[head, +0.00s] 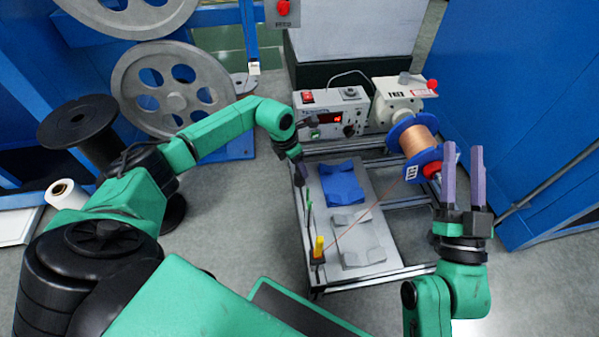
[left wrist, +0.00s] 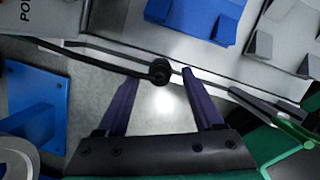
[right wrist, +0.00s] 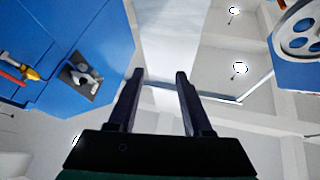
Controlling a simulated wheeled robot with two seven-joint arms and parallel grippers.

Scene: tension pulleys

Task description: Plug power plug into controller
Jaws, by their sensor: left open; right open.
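The controller (head: 330,118) is a pale box with a red lit display, a red switch and knobs, at the back of the cart. In the left wrist view, a black round plug (left wrist: 160,70) on a black cable (left wrist: 105,63) lies at the tabletop edge. My left gripper (head: 300,172) is low in front of the controller. In its wrist view, its purple fingers (left wrist: 158,82) are open, with the plug at the gap between their tips; contact cannot be told. My right gripper (head: 463,152) is open and empty, fingers up, right of the cart; its wrist view shows nothing between the fingers (right wrist: 159,78).
The cart's plate (head: 322,215) carries a blue block (head: 341,183) and grey blocks (head: 360,245). A copper wire spool (head: 413,142) sits at its right, its wire crossing the plate. Green-handled pliers (left wrist: 285,122) and a yellow-handled tool (head: 319,246) stand along the left edge.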

